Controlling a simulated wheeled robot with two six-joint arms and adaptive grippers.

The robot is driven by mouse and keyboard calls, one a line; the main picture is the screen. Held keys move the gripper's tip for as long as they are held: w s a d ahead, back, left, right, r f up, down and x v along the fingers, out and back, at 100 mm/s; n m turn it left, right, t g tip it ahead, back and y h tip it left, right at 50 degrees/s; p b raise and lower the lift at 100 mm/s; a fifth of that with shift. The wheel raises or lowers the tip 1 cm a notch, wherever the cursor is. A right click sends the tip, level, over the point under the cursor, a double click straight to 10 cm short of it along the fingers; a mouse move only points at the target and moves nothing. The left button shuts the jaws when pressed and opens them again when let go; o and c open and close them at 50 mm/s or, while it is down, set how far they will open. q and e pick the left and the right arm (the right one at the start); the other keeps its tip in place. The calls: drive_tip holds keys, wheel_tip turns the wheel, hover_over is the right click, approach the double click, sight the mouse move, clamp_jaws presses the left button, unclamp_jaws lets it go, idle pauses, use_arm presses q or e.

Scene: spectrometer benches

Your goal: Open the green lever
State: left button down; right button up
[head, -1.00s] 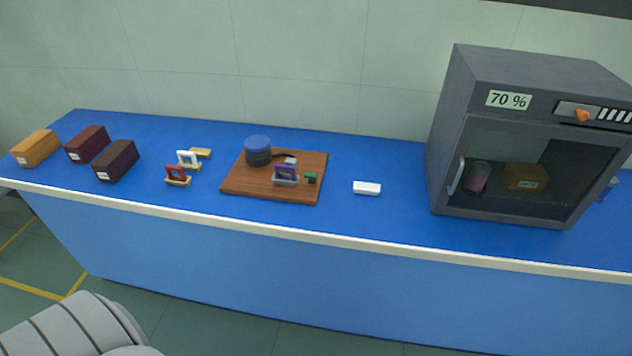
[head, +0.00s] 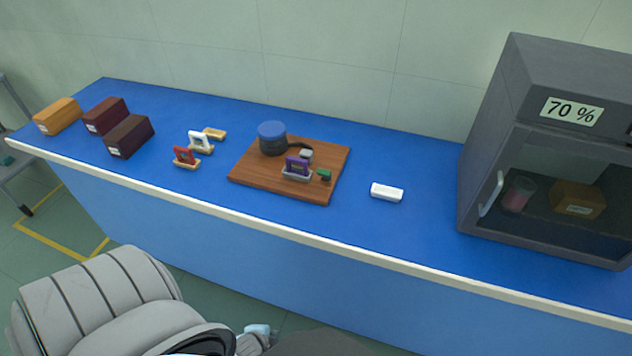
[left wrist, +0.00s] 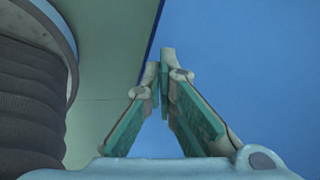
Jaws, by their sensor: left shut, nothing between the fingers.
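The green lever (head: 324,175) is a small green piece at the right front of a brown wooden board (head: 262,183) on the blue bench. A purple card in a grey holder (head: 297,170) stands just left of it. A round black device with a blue top (head: 272,136) sits behind on the board. My left gripper (left wrist: 163,75) shows its fingers closed together and empty in the left wrist view. In the head view only a bit of its hand shows at the bottom edge, well in front of the bench, apart from the lever. My right gripper is out of view.
A white block (head: 387,192) lies right of the board. A grey cabinet marked 70 % (head: 520,85) stands at the right. Boxes (head: 129,136) and small card holders (head: 186,157) are on the left.

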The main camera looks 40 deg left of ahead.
use_arm(q)
drive_tip(key=w+r+m+t+y, duration=0.1)
drive_tip(key=w+r+m, duration=0.3)
drive_tip(key=r, duration=0.5)
drive_tip(key=w+a+r+m+t+y+b, duration=0.1)
drive_tip(key=w+r+m+t, duration=0.3)
drive_tip(key=r+m, duration=0.3)
drive_tip(key=w+a+r+m+t+b, duration=0.1)
drive_tip(key=w+r+m, duration=0.5)
drive_tip(key=r, duration=0.6)
drive_tip(key=shift+w+r+t+y, duration=0.25)
drive_tip(key=shift+t+y, duration=0.15)
drive_tip(key=shift+t, duration=0.4)
drive_tip(key=r+m+t, duration=0.1)
drive_tip(key=r+m, duration=0.1)
drive_tip(key=w+r+m, duration=0.1)
drive_tip(key=r+m, duration=0.1)
drive_tip(key=shift+w+d+r+m+t, duration=0.15)
drive_tip(key=shift+w+m+t, duration=0.05)
drive_tip(key=shift+m+t, duration=0.2)
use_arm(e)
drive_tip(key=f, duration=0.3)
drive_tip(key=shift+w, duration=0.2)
